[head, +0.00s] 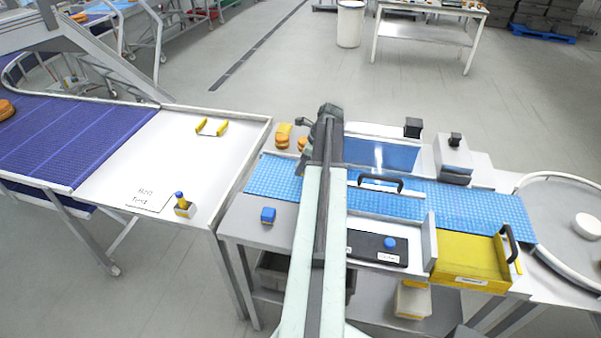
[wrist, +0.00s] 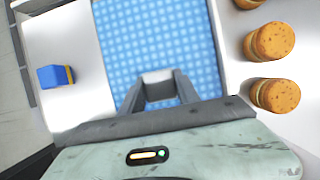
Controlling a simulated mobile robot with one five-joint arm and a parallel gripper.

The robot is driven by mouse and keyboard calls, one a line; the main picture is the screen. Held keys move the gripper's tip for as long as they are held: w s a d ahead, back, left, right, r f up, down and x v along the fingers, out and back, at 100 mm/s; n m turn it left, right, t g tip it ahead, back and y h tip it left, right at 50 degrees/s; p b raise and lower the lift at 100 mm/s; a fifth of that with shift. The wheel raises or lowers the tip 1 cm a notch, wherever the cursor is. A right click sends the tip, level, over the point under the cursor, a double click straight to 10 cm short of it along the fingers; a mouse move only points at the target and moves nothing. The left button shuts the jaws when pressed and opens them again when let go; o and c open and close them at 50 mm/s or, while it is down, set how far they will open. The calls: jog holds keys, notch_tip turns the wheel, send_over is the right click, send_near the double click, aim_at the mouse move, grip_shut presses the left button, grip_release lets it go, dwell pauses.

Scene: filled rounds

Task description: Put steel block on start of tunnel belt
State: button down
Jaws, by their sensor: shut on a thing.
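My gripper (wrist: 158,88) is shut on a grey steel block (wrist: 157,78), seen between its two fingers in the wrist view. The block is over the light blue tunnel belt (wrist: 150,35); I cannot tell whether it touches the belt. In the head view the belt (head: 268,177) runs left to right across the machine table, and my arm crosses above its left part. My wrist hides the fingers and block there.
A blue block (head: 268,215) with a yellow side sits on the table in front of the belt. Orange-yellow rounds (head: 283,133) stand behind it. A black handle (head: 380,181) rises over the belt right of my arm. A purple conveyor (head: 70,140) is at left.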

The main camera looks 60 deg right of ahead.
jog(key=shift+w+f+b, duration=0.1)
jog(key=shift+f+b, duration=1.6)
jog(key=shift+f, duration=0.25)
jog(key=c, duration=0.9)
grip_release()
jog(key=shift+r, duration=0.1)
jog(key=p+v, duration=1.1)
jog(key=v, duration=0.1)
jog(key=shift+r+p, duration=0.2)
jog(key=shift+p, duration=0.15)
